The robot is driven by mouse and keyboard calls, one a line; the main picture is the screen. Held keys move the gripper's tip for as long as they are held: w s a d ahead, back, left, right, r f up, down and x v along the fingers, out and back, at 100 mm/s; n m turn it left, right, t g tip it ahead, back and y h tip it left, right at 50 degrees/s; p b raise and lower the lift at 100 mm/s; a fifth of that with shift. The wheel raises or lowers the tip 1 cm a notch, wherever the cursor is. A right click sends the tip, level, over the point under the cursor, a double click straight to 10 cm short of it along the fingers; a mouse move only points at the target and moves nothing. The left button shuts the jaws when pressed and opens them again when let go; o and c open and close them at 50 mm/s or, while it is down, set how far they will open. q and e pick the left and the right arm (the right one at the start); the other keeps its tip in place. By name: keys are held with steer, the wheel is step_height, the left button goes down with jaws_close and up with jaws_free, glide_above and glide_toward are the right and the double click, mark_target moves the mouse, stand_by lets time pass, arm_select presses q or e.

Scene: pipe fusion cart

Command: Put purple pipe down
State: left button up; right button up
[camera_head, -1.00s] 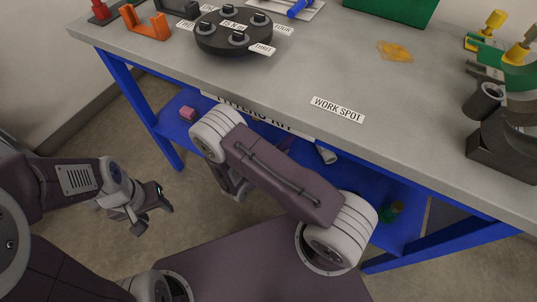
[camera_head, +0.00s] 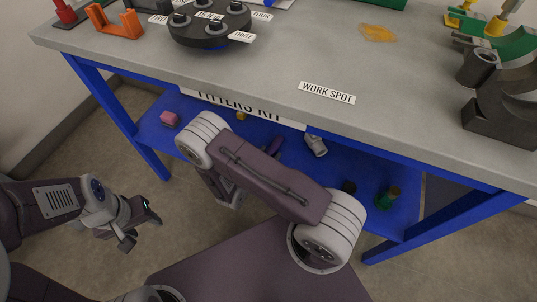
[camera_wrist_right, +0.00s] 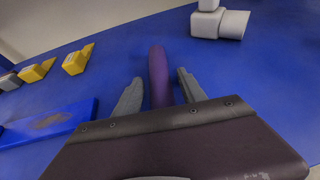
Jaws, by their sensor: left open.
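The purple pipe (camera_wrist_right: 158,75) lies on the blue lower shelf (camera_wrist_right: 235,85) in the right wrist view, and part of it shows past my right arm in the head view (camera_head: 275,146). My right gripper (camera_wrist_right: 160,88) has its two grey fingers on either side of the pipe, with gaps visible between pipe and fingers. The near end of the pipe is hidden behind the gripper body. In the head view my right arm hides most of that gripper. My left gripper (camera_head: 141,230) is open and empty, over the floor left of the bench.
A blue bar (camera_wrist_right: 50,123) lies left of my right gripper. The worktop (camera_head: 285,65) overhangs the shelf, with clear space around the WORK SPOT label (camera_head: 327,92).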

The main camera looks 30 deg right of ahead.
steer(key=shift+r, duration=0.2)
steer(key=p+v, duration=0.4)
steer(key=v, duration=0.7)
steer(key=shift+s+a+r, duration=0.1)
steer(key=shift+s+a, duration=0.2)
steer(key=shift+a, duration=0.1)
